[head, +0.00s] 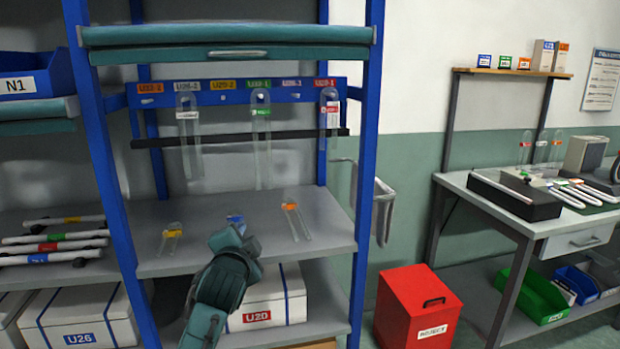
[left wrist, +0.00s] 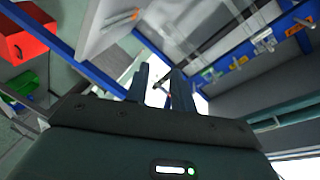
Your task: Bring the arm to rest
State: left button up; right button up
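My left arm rises from the bottom of the head view, and its gripper (head: 238,236) is over the front of the grey shelf (head: 330,235). In the left wrist view its two fingers (left wrist: 159,80) stand apart, and I see nothing clearly held between them. A blue-labelled piece (head: 235,218) lies just behind the gripper, mostly hidden. A yellow-labelled glass tube (head: 171,236) lies left of it, and an orange-labelled one (head: 297,221) right of it. My right gripper is not in view.
U-shaped glass tubes (head: 262,145) hang from the blue label rail (head: 215,98). Blue rack posts (head: 365,170) flank the shelf. A white box (head: 270,305) stands below. A red reject bin (head: 415,305) and a workbench (head: 490,215) are to the right.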

pick_arm(q)
jog(key=s+f+n+g+h, duration=0.1)
jog(key=s+f+n+g, duration=0.1)
jog(key=s+f, duration=0.7)
jog(key=s+f+n+g+h, duration=0.1)
jog(key=s+f+n, duration=0.1)
jog(key=s+f, duration=0.7)
jog(key=s+f+n+g, duration=0.1)
jog(key=s+f+n, duration=0.1)
jog(key=s+f, duration=0.3)
jog(key=s+f+n+g+h+p, duration=0.1)
jog(key=s+f+n, duration=0.2)
jog(key=s, duration=1)
notch_tip(320, 180, down, 2)
jog(key=shift+a+f+g+h, duration=0.15)
jog(key=shift+a+g+h, duration=0.15)
jog(key=shift+s, duration=0.15)
